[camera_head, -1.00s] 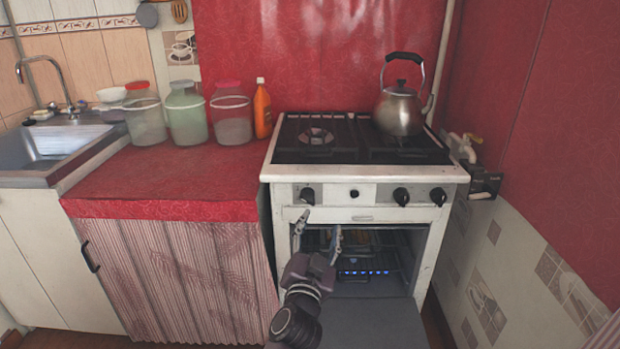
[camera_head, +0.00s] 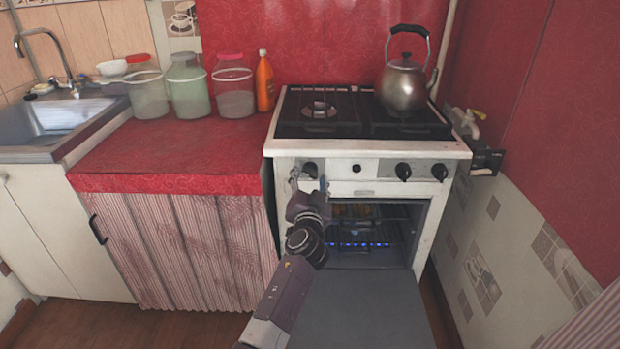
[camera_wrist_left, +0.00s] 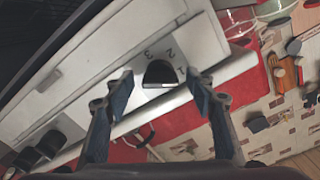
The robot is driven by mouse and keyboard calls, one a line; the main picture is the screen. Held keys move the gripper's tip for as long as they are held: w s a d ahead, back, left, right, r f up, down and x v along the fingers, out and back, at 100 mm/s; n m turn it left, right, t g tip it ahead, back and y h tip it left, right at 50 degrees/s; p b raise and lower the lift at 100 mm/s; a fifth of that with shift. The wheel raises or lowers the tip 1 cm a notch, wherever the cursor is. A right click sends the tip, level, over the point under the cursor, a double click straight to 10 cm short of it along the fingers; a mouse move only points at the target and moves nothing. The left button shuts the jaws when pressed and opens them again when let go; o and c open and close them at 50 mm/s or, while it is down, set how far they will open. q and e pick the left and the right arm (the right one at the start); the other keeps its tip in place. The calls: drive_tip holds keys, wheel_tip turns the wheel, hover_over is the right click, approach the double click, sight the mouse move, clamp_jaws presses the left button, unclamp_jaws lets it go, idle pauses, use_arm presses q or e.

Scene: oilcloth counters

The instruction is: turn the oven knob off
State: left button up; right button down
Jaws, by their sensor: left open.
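The black oven knob (camera_head: 310,169) is at the left end of the stove's white front panel. In the left wrist view the knob (camera_wrist_left: 160,73) is a dark half-round shape with numbers printed around it. My left gripper (camera_head: 309,178) is open in front of this knob. In the left wrist view its two blue-grey fingertips (camera_wrist_left: 160,88) stand apart on either side of the knob, and I cannot tell whether they touch it. Blue flames (camera_head: 360,245) burn inside the open oven. My right gripper is not in view.
The oven door (camera_head: 358,310) hangs open below my left arm. More knobs (camera_head: 403,171) sit to the right on the panel. A kettle (camera_head: 404,84) stands on the stove top. The red counter (camera_head: 180,150) with jars is to the left.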

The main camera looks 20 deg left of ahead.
use_arm(q)
drive_tip(key=shift+c, duration=0.7)
drive_tip(key=c, duration=1)
